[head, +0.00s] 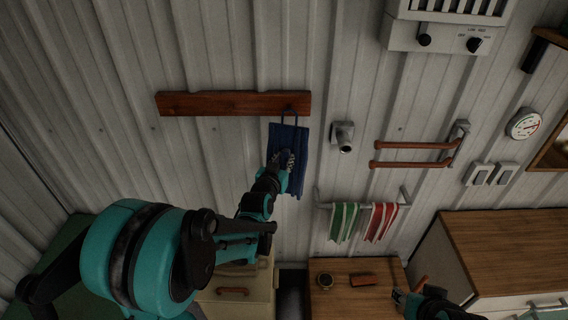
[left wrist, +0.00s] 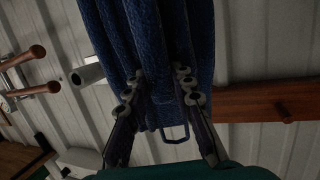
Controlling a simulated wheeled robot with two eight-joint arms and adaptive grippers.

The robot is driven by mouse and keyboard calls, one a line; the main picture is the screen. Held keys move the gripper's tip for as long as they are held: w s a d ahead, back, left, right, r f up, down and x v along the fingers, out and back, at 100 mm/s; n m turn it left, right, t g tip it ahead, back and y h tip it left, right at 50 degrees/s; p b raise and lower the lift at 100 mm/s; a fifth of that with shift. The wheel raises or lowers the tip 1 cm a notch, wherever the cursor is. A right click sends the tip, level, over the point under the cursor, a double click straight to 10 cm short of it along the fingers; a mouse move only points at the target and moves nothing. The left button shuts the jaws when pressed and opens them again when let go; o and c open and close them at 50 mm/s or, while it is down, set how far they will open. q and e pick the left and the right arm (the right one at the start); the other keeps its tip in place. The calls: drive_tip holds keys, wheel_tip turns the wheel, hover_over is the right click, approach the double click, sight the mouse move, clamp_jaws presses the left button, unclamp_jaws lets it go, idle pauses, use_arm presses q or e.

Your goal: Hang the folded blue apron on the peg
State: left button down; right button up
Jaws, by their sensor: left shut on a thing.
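The folded blue apron (head: 289,143) hangs from my left gripper (head: 283,160), in front of the wall just below the wooden board's right end. Its loop (head: 289,117) points up and overlaps the dark peg (head: 290,108) in the head view. In the left wrist view the apron (left wrist: 110,40) fills the middle, with its loop (left wrist: 174,135) empty and apart from the peg (left wrist: 285,112). My left gripper (left wrist: 160,95) is shut on the apron. My right gripper (head: 408,300) is low at the right; its jaw state is unclear.
The brown peg board (head: 220,103) is fixed to the corrugated wall. A metal wall fitting (head: 343,137) sticks out right of the apron. A rail with green (head: 344,222) and red towels (head: 381,221) is below. A wooden-handled rack (head: 415,146) is farther right.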

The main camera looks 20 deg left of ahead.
use_arm(q)
drive_tip(key=shift+w+a+f, duration=0.1)
drive_tip(key=shift+w+a, duration=0.1)
drive_tip(key=shift+w, duration=0.5)
drive_tip(key=shift+w+a, duration=0.2)
drive_tip(key=shift+w, duration=0.45)
drive_tip(key=shift+w+a+f, duration=0.1)
drive_tip(key=shift+w+a, duration=0.1)
drive_tip(key=shift+w, duration=0.5)
drive_tip(key=shift+w+a+f+b, duration=0.15)
drive_tip(key=shift+w+f+b, duration=0.3)
drive_tip(key=shift+w+b, duration=0.2)
drive_tip(key=c, duration=1.2)
unclamp_jaws()
drive_tip(key=shift+s, duration=0.15)
drive_tip(key=v, duration=1.2)
drive_tip(key=s+d+f+g+b, duration=0.2)
drive_tip(key=s+f+g+b, duration=0.2)
drive_tip(key=s+f+b, duration=0.6)
drive_tip(key=s+d+f+g+b, duration=0.2)
drive_tip(key=s+f+g+b, duration=0.2)
drive_tip(key=s+f+b, duration=0.7)
drive_tip(key=s+f, duration=0.4)
drive_tip(key=f, duration=0.2)
drive_tip(key=shift+s+d+f+g, duration=0.2)
drive_tip(key=shift+d+f+g, duration=0.1)
